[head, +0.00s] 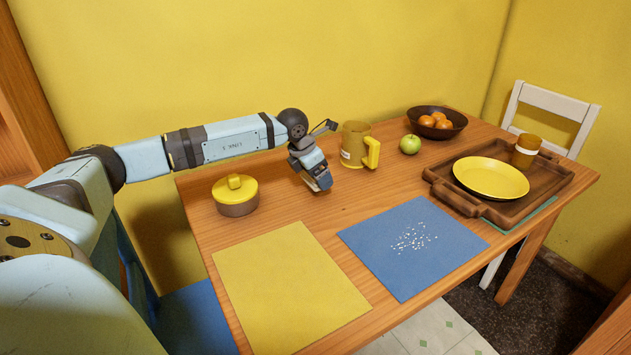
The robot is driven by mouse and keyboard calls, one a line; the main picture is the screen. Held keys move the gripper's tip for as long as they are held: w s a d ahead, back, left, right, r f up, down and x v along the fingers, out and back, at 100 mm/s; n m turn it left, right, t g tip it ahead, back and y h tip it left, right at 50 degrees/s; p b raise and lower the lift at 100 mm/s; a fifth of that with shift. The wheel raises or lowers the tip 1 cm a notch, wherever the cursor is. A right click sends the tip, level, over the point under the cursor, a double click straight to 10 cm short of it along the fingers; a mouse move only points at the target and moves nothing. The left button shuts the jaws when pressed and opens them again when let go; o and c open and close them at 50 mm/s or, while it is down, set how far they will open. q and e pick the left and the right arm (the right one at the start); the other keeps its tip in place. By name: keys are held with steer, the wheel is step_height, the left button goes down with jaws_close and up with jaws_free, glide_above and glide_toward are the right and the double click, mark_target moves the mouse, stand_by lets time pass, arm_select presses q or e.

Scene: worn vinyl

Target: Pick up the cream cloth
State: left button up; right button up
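I see no cream cloth in the head view. My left arm reaches in from the left over the table. My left gripper (320,182) hangs above the table between the yellow-lidded pot and the mustard mug, tilted downward. Its fingers are small and partly hidden by its own body, so I cannot tell whether they are open or shut. No cloth shows in it. My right gripper is not in view.
On the wooden table (205,225) are a yellow-lidded pot (236,205), mustard mug (353,143), green apple (409,144), orange-filled bowl (459,118), yellow mat (285,285), crumb-strewn blue mat (395,270), and tray (555,190) with yellow plate (490,178) and cup (526,152). A white chair (550,100) stands behind.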

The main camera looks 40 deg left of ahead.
arm_select(q)
step_height(320, 180, up, 17)
steer(key=p, duration=0.3)
steer(key=shift+f, duration=0.15)
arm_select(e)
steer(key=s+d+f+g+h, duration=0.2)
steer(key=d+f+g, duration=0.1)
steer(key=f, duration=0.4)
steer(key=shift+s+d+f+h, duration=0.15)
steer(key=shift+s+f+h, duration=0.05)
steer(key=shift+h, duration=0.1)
arm_select(q)
steer(key=o, duration=0.3)
steer(key=shift+c, duration=1.1)
